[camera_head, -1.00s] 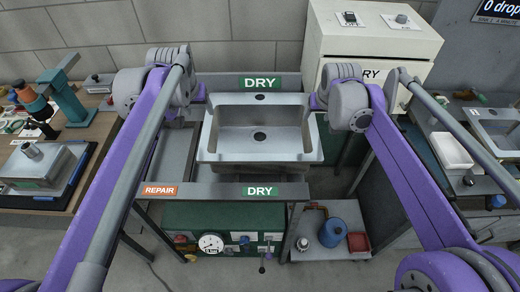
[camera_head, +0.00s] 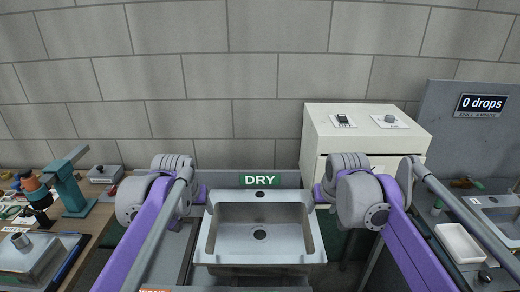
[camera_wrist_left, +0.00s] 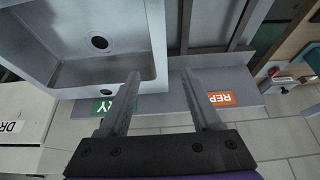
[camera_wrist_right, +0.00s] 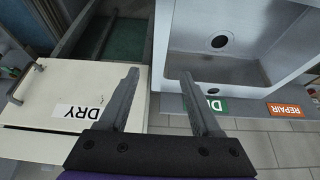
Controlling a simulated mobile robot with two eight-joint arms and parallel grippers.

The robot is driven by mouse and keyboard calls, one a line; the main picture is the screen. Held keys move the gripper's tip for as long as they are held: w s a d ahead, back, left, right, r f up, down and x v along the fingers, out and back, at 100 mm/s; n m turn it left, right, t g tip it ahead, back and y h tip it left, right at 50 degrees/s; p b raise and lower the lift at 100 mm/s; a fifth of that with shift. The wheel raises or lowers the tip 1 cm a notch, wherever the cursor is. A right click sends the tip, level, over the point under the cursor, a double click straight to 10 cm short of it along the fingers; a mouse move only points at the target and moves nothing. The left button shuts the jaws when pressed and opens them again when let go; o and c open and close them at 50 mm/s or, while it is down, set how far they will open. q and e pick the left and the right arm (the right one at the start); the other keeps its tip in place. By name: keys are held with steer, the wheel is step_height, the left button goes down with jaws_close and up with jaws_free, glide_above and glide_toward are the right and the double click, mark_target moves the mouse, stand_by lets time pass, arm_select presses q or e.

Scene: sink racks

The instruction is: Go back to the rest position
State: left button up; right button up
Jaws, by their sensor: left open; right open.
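My right gripper (camera_wrist_right: 158,85) is open and empty in the right wrist view, above the gap between a white cabinet and the sink. In the head view both arms reach forward on either side of the steel sink (camera_head: 212,240), and their fingers are hidden behind the wrists. The sink sits in the rack under the rear green DRY sign (camera_head: 259,180), and it looks empty.
A white cabinet (camera_head: 315,130) stands behind my right arm. A bench with a teal press (camera_head: 72,185) is on the left. On the right are a white tray (camera_head: 461,243), another sink and a panel reading "0 drops" (camera_head: 483,105). The wall is behind.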

arm_select(q)
steer(key=s+f, duration=0.8)
steer(key=s, duration=0.6)
steer(key=s+a+f, duration=0.1)
steer(key=s+f, duration=0.7)
steer(key=s, duration=0.5)
steer(key=shift+s, duration=0.4)
arm_select(e)
steer(key=s+f, duration=0.8)
steer(key=s, duration=0.6)
steer(key=s+d+f, duration=0.1)
steer(key=s+f, duration=0.7)
steer(key=s, duration=0.5)
steer(key=shift+s+f, duration=0.25)
steer(key=shift+s, duration=0.1)
